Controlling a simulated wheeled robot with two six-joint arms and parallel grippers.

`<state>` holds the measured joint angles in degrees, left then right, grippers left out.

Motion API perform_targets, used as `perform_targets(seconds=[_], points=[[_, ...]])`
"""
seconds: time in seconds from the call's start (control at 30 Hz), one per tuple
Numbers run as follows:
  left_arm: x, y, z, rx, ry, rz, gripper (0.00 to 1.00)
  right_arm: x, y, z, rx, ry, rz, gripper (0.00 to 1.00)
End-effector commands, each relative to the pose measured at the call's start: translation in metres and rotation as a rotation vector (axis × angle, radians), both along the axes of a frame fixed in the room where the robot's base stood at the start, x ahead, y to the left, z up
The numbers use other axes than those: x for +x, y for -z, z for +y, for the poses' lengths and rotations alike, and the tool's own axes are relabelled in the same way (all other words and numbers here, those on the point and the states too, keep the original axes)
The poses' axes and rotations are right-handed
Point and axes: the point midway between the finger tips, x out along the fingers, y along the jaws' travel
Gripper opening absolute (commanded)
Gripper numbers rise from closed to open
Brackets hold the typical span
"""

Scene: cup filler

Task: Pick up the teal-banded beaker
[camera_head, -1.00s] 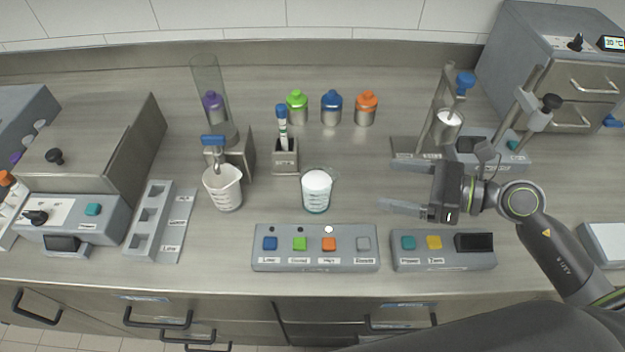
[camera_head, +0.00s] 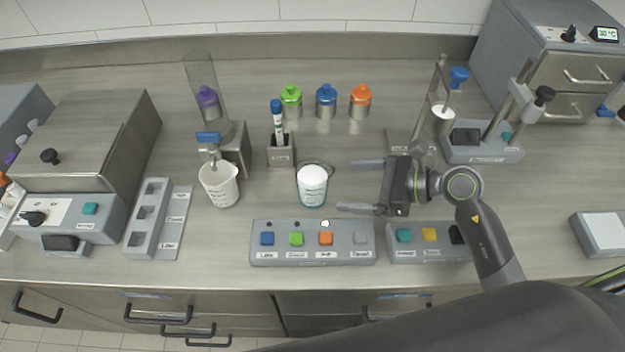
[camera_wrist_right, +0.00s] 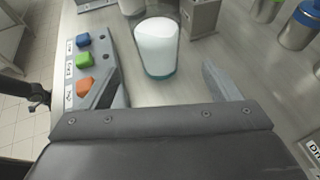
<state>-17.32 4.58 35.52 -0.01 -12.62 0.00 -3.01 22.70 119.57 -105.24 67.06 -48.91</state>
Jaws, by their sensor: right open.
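The teal-banded beaker (camera_head: 312,187) is clear glass with white contents and a teal band at its base. It stands upright on the bench behind the button panel. In the right wrist view the beaker (camera_wrist_right: 156,48) stands ahead of the fingers, near the middle. My right gripper (camera_head: 362,186) is open and empty, just right of the beaker, its fingers pointing left toward it. In the right wrist view the gripper (camera_wrist_right: 165,88) shows its two fingers spread apart, with the beaker beyond their tips. My left gripper is not in view.
A button panel (camera_head: 312,255) lies in front of the beaker. A white jug (camera_head: 220,186) stands under a dispenser at left. A marker holder (camera_head: 281,153) stands behind. Green (camera_head: 291,98), blue (camera_head: 326,101) and orange (camera_head: 361,101) capped bottles stand farther back.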

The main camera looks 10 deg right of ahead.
Motion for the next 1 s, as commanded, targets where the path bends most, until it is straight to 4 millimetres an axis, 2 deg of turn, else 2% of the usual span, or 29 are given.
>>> perform_targets(seconds=[0.2,0.57,0.8,1.0], points=[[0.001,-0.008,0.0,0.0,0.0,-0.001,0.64,0.013,0.009,0.023,0.005,0.002,0.001,0.83],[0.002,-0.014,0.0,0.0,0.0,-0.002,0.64,0.022,0.019,0.041,0.001,0.001,0.002,0.83],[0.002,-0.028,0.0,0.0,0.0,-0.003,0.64,0.032,0.027,0.065,0.006,0.0,0.004,0.83],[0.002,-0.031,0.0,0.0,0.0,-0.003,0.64,0.041,0.038,0.08,0.002,0.001,0.001,0.83]])
